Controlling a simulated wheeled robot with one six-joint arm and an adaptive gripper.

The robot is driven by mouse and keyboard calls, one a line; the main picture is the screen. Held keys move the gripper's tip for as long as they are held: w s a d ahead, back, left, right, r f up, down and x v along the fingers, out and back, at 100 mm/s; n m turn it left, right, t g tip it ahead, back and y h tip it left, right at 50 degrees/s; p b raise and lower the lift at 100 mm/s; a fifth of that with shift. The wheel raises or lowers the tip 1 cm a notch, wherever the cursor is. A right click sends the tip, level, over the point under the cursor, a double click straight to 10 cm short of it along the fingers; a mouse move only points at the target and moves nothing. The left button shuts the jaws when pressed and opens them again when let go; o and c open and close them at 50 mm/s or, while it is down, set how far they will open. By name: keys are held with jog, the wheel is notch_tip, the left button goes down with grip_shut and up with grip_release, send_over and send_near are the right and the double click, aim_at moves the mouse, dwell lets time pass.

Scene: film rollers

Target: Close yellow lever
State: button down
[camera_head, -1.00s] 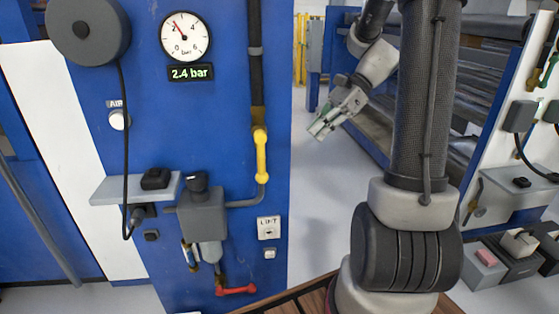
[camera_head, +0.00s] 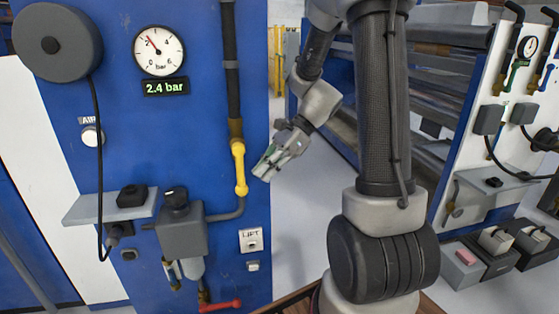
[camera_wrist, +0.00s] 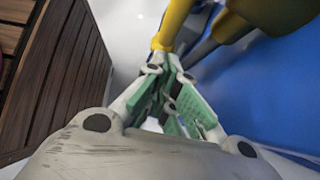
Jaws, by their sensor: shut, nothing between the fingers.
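The yellow lever (camera_head: 239,167) hangs down along the dark vertical pipe on the blue panel, in line with the pipe. My gripper (camera_head: 265,172) is just right of the lever's lower end in the head view, with a small gap showing between them. In the wrist view my gripper (camera_wrist: 172,105) has its green-padded fingers close together and empty. The yellow lever (camera_wrist: 172,25) shows beyond the fingertips there, near the top. I cannot tell whether they touch.
The blue panel (camera_head: 200,120) carries a gauge (camera_head: 158,51) reading 2.4 bar, a grey filter unit (camera_head: 181,235), a red lever (camera_head: 220,305) and a LIFT switch (camera_head: 251,241). A grey shelf (camera_head: 90,208) juts out at left. A second station stands at right.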

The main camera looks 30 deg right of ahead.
aim_at(240, 171)
jog(key=shift+a, duration=0.95)
jog(key=a+y, duration=0.1)
jog(key=a+f+y, duration=0.1)
jog(key=y, duration=0.1)
jog(key=w+a+y, duration=0.1)
jog(key=shift+f+t+y, duration=0.15)
jog(key=shift+t+y, duration=0.15)
jog(key=shift+t, duration=0.1)
